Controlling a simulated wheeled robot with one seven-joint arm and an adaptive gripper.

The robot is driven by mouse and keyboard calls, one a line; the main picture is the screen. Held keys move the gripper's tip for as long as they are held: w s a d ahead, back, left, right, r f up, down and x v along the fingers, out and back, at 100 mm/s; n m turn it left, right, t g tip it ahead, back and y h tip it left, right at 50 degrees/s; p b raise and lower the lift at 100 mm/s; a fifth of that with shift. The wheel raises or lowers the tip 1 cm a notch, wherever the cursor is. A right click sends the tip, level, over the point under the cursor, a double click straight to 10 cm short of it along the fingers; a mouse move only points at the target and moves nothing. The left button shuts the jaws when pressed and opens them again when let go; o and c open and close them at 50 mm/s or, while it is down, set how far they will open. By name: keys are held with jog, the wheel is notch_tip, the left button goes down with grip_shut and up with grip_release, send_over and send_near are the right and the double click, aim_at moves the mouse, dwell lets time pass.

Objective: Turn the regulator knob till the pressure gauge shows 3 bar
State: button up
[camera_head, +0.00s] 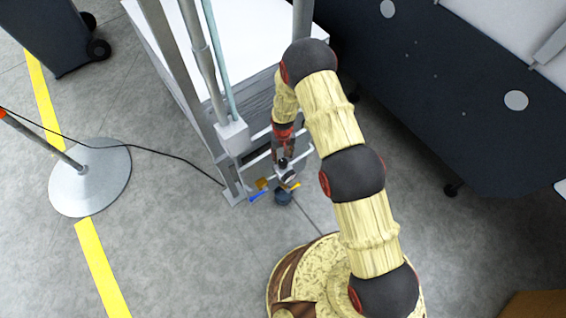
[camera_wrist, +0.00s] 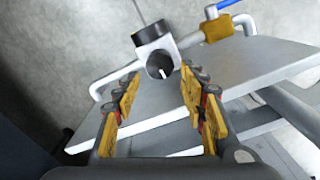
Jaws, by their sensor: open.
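The regulator has a pale block body (camera_wrist: 181,43) on a white pipe. A dark round knob (camera_wrist: 160,66) with a white mark faces my wrist camera. A black cylinder (camera_wrist: 152,34), which looks like the pressure gauge, sticks out from the body's far side; its dial cannot be read. My gripper (camera_wrist: 160,78) is open, with one yellow finger on each side of the knob in the picture. Gaps show on both sides; I cannot tell whether the fingertips reach down around it. In the head view the regulator (camera_head: 287,177) is small, below my wrist.
A brass valve (camera_wrist: 217,28) with a blue lever (camera_wrist: 228,4) sits on the pipe beside the regulator. The grey machine frame (camera_head: 205,115) stands close by. A round stand base (camera_head: 90,178) with a cable lies left. Open floor (camera_head: 180,255) shows in front.

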aim_at(283, 162)
notch_tip(283, 162, down, 7)
jog(key=shift+r+b, duration=0.1)
jog(key=shift+b, duration=0.75)
jog(key=shift+c, duration=0.7)
jog(key=c, duration=0.7)
